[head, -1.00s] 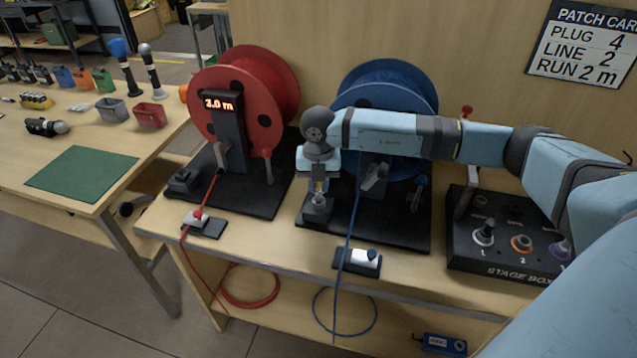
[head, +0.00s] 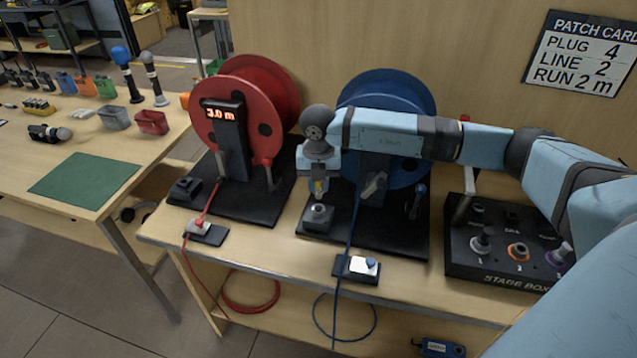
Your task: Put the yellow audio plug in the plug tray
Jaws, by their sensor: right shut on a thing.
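My right gripper (head: 320,180) points down at the front left of the blue reel's black base. It is shut on a small part with yellow on it (head: 319,187), which looks like the yellow audio plug; the fingers hide most of it. I cannot surely pick out the plug tray; a small yellow holder (head: 38,106) with dark pieces sits on the left table. My left gripper is not in view.
The red reel (head: 235,105) and blue reel (head: 385,105) stand behind. A blue cable (head: 350,225) hangs over the bench front beside the gripper. The stage box (head: 510,250) stands at right. A green mat (head: 85,180) on the left table is bare.

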